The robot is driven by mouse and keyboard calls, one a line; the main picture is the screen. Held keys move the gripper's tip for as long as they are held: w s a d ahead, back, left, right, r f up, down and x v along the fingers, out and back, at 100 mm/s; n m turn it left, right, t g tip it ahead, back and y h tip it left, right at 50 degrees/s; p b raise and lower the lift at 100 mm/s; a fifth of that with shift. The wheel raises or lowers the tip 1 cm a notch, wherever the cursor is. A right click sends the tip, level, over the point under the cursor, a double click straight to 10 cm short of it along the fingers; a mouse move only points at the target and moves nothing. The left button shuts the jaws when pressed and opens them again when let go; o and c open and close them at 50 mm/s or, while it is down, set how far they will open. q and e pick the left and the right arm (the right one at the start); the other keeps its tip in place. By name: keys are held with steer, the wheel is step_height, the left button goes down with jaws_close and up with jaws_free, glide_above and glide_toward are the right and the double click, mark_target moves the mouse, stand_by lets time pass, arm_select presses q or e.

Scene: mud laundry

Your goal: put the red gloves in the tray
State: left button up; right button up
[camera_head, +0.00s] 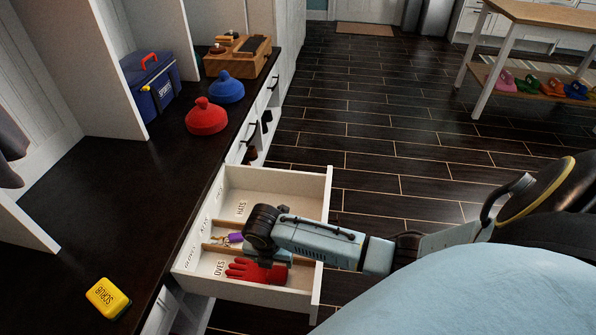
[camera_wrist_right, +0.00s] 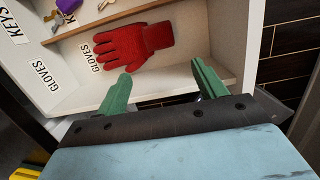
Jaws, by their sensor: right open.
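A red glove (camera_head: 256,271) lies in the front compartment of the open white drawer (camera_head: 305,299), beside a GLOVES label. It also shows in the right wrist view (camera_wrist_right: 135,46), lying flat with its fingers spread to the left; I cannot tell whether a second glove lies under it. My right gripper (camera_wrist_right: 160,86) is open and empty, its two green fingers apart, over the drawer's near side and just short of the glove. In the head view its wrist partly covers the compartment. A wooden tray-like box (camera_head: 238,54) stands on the dark bench top. My left gripper is not in view.
A divider separates the glove from keys and a purple item (camera_head: 235,237); another compartment is labelled HATS. On the bench (camera_head: 110,200) are a red hat (camera_head: 206,118), a blue hat (camera_head: 227,88), a blue sports box (camera_head: 152,87) and a yellow SCRUB block (camera_head: 108,297).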

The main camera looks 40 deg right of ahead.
steer(key=s+a+r+m+t+y, duration=0.1)
steer(key=s+a+r+m, duration=0.15)
steer(key=s+m, duration=0.3)
steer(key=s+a+r+m+y, duration=0.1)
steer(key=s+a+r+m, duration=0.15)
steer(key=s+m, duration=0.3)
steer(key=s+d+r+m+t, duration=0.1)
steer(key=s+d+r+m, duration=0.2)
steer(key=s+r+m, duration=0.4)
steer(key=m, duration=0.5)
steer(key=shift+d+r+m, duration=0.15)
steer(key=shift+d+m, duration=0.05)
steer(key=shift+m, duration=0.2)
